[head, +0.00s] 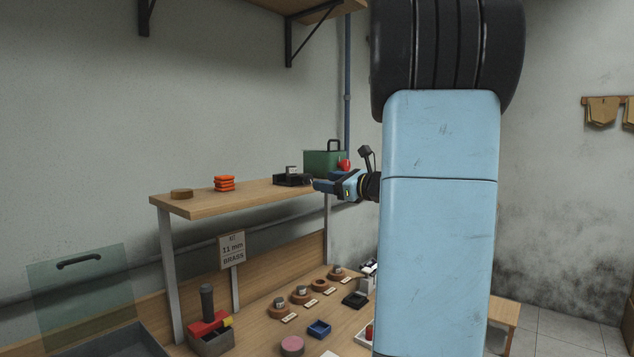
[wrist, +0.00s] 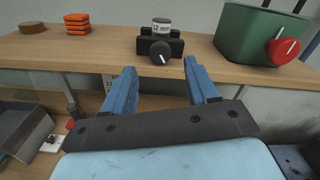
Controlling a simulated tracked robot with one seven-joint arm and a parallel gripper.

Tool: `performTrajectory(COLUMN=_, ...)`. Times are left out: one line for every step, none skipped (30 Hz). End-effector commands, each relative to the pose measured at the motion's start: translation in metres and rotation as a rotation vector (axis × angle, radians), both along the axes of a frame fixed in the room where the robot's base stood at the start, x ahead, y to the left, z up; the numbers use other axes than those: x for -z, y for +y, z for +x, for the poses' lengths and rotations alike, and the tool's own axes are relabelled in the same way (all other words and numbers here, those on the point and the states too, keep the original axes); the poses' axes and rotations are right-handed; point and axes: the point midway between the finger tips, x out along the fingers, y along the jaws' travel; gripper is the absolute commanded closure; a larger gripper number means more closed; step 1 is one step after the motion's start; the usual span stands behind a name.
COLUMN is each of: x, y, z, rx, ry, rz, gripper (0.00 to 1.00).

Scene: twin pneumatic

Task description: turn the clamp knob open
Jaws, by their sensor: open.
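A black clamp (wrist: 176,46) stands on the wooden shelf, holding a grey cylinder labelled 12 mm (wrist: 162,26). The round black clamp knob (wrist: 159,56) faces me, with a white mark on it. My gripper (wrist: 159,75) has blue fingers spread apart, with nothing between them. The knob appears between and beyond the fingertips, apart from them. In the head view my gripper (head: 322,186) is at the shelf's front edge, just right of the clamp (head: 290,180). The knob cannot be made out there.
A green box (wrist: 243,32) with a red knob (wrist: 283,50) stands right of the clamp. Orange pieces (head: 224,183) and a brown disc (head: 181,193) lie to the left on the shelf (head: 205,206). Several parts lie on the bench below, beside a brass kit sign (head: 232,250).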

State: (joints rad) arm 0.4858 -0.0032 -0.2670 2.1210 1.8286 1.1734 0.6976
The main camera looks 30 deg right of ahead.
Motion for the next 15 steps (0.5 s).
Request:
performTrajectory(x=0.000, y=-0.004, z=-0.011, rx=0.003, ry=0.000, rz=0.000, gripper=0.42)
performTrajectory(x=0.000, y=-0.006, z=-0.016, rx=0.003, ry=0.000, rz=-0.001, gripper=0.42)
performTrajectory(x=0.000, y=-0.009, z=-0.024, rx=0.003, ry=-0.001, rz=-0.001, gripper=0.42)
performTrajectory(x=0.000, y=-0.011, z=-0.029, rx=0.003, ry=0.000, rz=-0.001, gripper=0.42)
performTrajectory(x=0.000, y=-0.013, z=-0.034, rx=0.003, ry=0.001, rz=-0.001, gripper=0.42)
performTrajectory(x=0.000, y=-0.015, z=-0.041, rx=0.003, ry=0.000, rz=-0.001, gripper=0.42)
performTrajectory(x=0.000, y=-0.017, z=-0.046, rx=0.002, ry=-0.001, rz=-0.001, gripper=0.42)
performTrajectory(x=0.000, y=-0.018, z=-0.050, rx=0.002, ry=0.000, rz=-0.001, gripper=0.42)
performTrajectory(x=0.000, y=-0.020, z=-0.056, rx=0.002, ry=0.000, rz=-0.002, gripper=0.42)
performTrajectory(x=0.000, y=-0.022, z=-0.059, rx=0.002, ry=-0.001, rz=-0.002, gripper=0.42)
performTrajectory(x=0.000, y=-0.023, z=-0.063, rx=0.002, ry=-0.001, rz=-0.001, gripper=0.42)
performTrajectory(x=0.001, y=-0.025, z=-0.066, rx=0.002, ry=0.000, rz=-0.001, gripper=0.42)
performTrajectory(x=0.001, y=-0.025, z=-0.069, rx=0.001, ry=0.000, rz=-0.001, gripper=0.42)
performTrajectory(x=0.001, y=-0.026, z=-0.071, rx=0.002, ry=0.001, rz=-0.002, gripper=0.42)
performTrajectory(x=0.001, y=-0.027, z=-0.073, rx=0.001, ry=0.001, rz=0.000, gripper=0.42)
